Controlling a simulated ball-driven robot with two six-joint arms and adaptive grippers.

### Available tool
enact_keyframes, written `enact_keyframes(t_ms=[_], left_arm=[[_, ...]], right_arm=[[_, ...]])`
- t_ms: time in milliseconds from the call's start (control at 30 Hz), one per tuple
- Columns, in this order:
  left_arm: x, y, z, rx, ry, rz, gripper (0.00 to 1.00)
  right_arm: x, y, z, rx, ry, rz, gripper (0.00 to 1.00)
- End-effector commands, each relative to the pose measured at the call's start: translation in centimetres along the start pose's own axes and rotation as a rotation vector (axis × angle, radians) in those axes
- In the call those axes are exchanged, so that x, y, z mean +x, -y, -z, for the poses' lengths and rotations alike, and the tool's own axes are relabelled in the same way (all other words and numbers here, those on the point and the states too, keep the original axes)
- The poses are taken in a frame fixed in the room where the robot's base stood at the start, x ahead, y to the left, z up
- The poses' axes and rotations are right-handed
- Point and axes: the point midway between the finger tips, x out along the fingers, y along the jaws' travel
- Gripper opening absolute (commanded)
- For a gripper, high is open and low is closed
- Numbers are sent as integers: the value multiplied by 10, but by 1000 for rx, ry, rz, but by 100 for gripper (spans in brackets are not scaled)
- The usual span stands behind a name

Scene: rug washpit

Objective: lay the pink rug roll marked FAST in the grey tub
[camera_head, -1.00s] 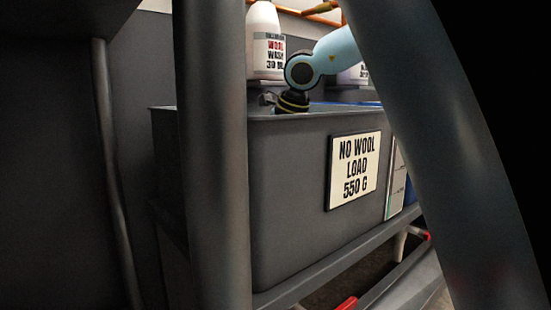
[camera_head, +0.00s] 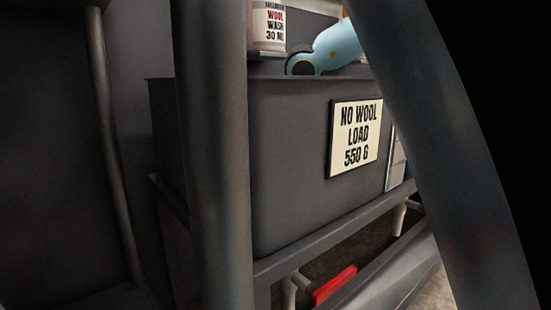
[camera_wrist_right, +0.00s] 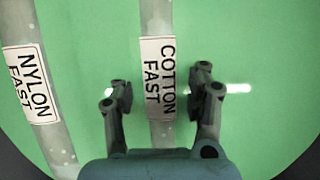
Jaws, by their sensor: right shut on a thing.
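The grey tub (camera_head: 290,200) stands in the middle of the head view, with a "NO WOOL LOAD 550 G" sign on its front. My right arm reaches over its rim, and the wrist is hidden behind the front wall. In the wrist view my right gripper (camera_wrist_right: 161,95) is shut on the roll marked COTTON FAST (camera_wrist_right: 158,25), one finger on each side of its label. A second roll marked NYLON FAST (camera_wrist_right: 20,30) lies to the left, apart from it. Both rolls look pale grey over a green surface; pink does not show. My left gripper is out of view.
A wool wash bottle (camera_head: 268,25) stands behind the tub. A rack rail (camera_head: 330,235) runs under the tub, with a red piece (camera_head: 335,285) below. Dark tubes cross the head view in front of the tub.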

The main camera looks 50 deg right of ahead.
Motion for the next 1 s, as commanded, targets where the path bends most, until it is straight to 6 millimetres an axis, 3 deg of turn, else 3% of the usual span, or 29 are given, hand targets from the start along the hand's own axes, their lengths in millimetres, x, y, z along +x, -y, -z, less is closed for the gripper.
enact_keyframes(t_ms=[467, 500, 600, 700, 1000], left_arm=[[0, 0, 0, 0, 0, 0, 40], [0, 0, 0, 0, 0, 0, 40], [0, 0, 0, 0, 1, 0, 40], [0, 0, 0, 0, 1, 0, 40], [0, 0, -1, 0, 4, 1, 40]], right_arm=[[2, 0, 1, 0, 0, 1, 3], [2, 0, 1, 1, 1, 1, 49], [2, 0, 1, 0, 1, 1, 62], [2, 0, 1, 0, 1, 1, 72], [0, 0, 0, 1, 1, 0, 72]])
